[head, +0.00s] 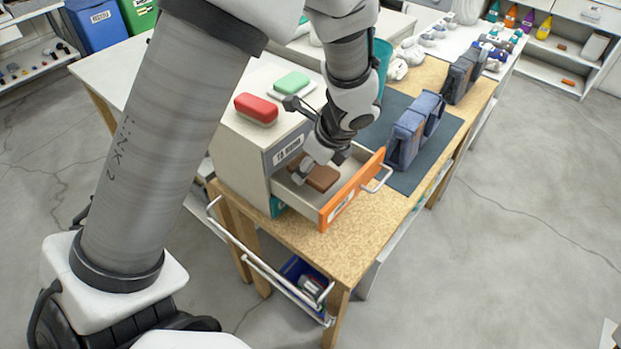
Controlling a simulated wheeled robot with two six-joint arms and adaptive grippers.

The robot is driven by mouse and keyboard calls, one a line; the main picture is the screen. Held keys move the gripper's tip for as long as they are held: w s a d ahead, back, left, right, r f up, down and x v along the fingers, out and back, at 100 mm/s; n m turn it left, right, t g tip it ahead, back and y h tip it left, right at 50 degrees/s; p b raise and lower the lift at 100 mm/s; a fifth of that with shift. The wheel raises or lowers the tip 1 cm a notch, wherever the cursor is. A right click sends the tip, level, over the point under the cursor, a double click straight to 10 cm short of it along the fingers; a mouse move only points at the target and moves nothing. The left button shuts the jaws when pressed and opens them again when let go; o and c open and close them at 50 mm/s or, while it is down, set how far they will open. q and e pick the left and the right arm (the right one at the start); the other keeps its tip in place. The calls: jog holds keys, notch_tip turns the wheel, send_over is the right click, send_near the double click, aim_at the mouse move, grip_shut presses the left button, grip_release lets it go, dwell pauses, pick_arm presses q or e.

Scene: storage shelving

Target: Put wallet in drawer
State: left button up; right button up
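A brown wallet (321,178) lies inside the pulled-out drawer (352,192), which has an orange front and a pale handle. The drawer belongs to a light grey cabinet (238,153) on the wooden workbench. My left gripper (320,168) reaches down into the drawer from above. Its fingers are spread apart just over the wallet, and they hide part of it. Whether a finger touches the wallet is hard to tell. My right gripper is not in view.
A red case (256,109) and a green item (291,82) sit on top of the cabinet. A blue bin (302,272) sits under the bench. The floor at right is clear.

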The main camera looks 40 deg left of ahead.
aim_at(314, 179)
pick_arm(q)
jog(key=f, duration=0.2)
jog(key=f+b, duration=0.1)
jog(key=f, duration=0.1)
jog(key=shift+w+d, duration=0.1)
jog(key=shift+d, duration=0.2)
jog(key=shift+a+f, duration=0.1)
jog(key=shift+a, duration=0.05)
jog(key=shift+f, duration=0.2)
jog(key=o, duration=1.3)
jog(key=shift+f, duration=0.1)
jog(key=v, duration=0.1)
jog(key=p+v, duration=0.1)
jog(key=v, duration=0.1)
jog(key=p+v, duration=0.1)
jog(key=shift+w+a+r, duration=0.1)
jog(key=shift+r, duration=0.4)
jog(key=p+v, duration=0.1)
jog(key=v, duration=0.7)
jog(key=shift+d+f+p, duration=0.15)
jog(key=shift+d+p, duration=0.05)
jog(key=shift+p, duration=0.15)
